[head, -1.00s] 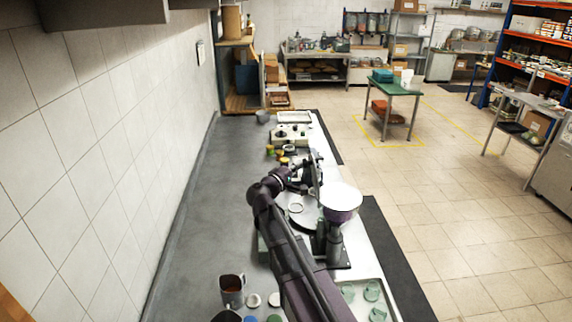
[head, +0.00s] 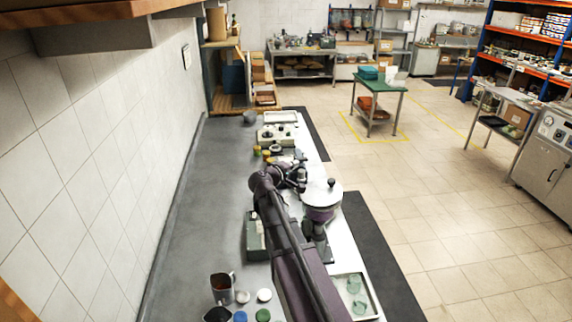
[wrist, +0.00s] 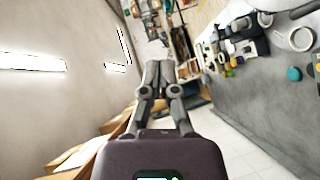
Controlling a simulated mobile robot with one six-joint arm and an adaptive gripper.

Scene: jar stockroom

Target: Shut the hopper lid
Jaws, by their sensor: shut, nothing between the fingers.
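The hopper (head: 322,214) stands on a dark post at the right side of the bench in the head view. Its pale round lid (head: 318,194) lies across the top of the bowl, with a dark knob upward. I see no clear gap at the rim, but the picture is small. My gripper (wrist: 158,68) is shut and empty in the wrist view, its fingers together. In the head view the end of my arm is just left of the hopper, and the fingertips are hard to make out. The hopper is not clearly seen in the wrist view.
A tray (head: 372,306) with green glassy pieces lies at the front right. A metal cup (head: 221,288) with dark red contents and several round caps stand front left. A knobbed device (head: 278,136) is farther back. The tiled wall bounds the left; bare bench lies beside it.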

